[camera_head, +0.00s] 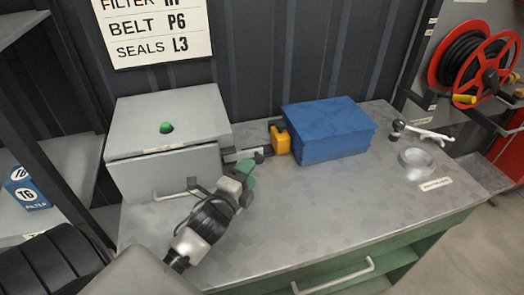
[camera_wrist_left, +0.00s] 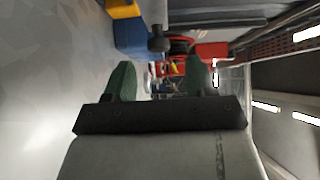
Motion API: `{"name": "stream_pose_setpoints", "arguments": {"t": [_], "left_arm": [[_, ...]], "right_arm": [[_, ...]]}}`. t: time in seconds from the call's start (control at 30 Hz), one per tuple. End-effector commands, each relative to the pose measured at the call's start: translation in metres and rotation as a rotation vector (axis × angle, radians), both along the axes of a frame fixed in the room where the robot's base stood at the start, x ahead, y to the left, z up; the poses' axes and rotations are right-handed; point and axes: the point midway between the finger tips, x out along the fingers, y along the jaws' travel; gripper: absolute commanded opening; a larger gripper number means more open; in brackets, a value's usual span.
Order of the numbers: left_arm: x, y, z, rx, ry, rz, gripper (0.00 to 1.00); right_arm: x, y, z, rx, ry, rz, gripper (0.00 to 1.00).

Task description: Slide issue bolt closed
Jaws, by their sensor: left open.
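A grey metal box (camera_head: 160,165) stands at the left of the workbench. Beside its right side, a short bar-like bolt fitting (camera_head: 243,155) reaches toward a yellow block (camera_head: 281,139) next to a blue box (camera_head: 328,130). My left gripper (camera_head: 248,179) is open and empty, just in front of and below that fitting, and partly covers it. In the left wrist view, its green fingertips (camera_wrist_left: 160,78) are apart. A dark round knob (camera_wrist_left: 160,40) shows beyond them, in front of the blue box. How far the bolt is slid is unclear. My right gripper is not in view.
The grey workbench (camera_head: 300,220) is clear in front of the blue box. A glass dish (camera_head: 415,158) and a small metal tool (camera_head: 422,132) lie at its right. A red hose reel (camera_head: 480,62) hangs at the back right. Dark shelving stands at the left.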

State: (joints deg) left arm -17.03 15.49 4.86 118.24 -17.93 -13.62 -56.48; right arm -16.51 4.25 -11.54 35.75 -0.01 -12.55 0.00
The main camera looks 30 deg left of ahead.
Motion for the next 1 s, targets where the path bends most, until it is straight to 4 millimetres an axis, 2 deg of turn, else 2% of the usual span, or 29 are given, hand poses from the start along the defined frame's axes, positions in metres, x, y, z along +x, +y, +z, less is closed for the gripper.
{"name": "stream_pose_setpoints", "arguments": {"t": [0.1,0.2,0.4,0.57,0.8,0.83,1.0], "left_arm": [[0.026,0.002,0.004,-0.002,-0.002,0.000,0.56],[0.044,0.004,0.003,-0.002,-0.001,0.001,0.56],[0.071,0.005,0.001,-0.003,0.001,0.001,0.56],[0.079,0.006,0.000,-0.003,0.002,0.000,0.56],[0.079,0.006,0.000,-0.003,0.002,0.000,0.56],[0.079,0.006,0.000,-0.003,0.002,0.000,0.54],[0.079,0.006,0.000,-0.003,0.002,0.000,0.28]], "right_arm": [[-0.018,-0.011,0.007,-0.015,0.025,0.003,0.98],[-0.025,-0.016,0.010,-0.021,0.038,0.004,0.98],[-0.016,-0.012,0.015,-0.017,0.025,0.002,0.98],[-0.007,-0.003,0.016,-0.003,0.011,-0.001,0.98],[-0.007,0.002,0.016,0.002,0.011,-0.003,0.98],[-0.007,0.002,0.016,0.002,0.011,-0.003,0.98],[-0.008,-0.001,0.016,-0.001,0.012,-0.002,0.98]]}}
